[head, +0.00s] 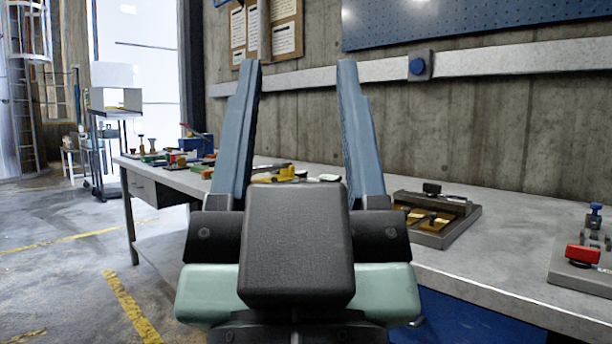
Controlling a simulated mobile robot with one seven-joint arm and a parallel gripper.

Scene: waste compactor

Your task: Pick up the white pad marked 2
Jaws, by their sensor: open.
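My gripper (300,64) is in the middle of the head view, with its two blue-grey fingers pointing up and away. The fingers stand wide apart with nothing between them, so it is open and empty. I cannot make out a white pad marked 2. A small whitish item (329,178) lies on the workbench (520,212), seen between the fingers, but it is too small to identify. The gripper body and fingers hide part of the bench behind them.
A grey fixture with brass-coloured parts (436,216) sits right of my gripper. A device with a red block (583,254) stands at the far right. Several tools (190,146) crowd the bench's far left. A white cart (112,125) stands beyond. Floor at left is open.

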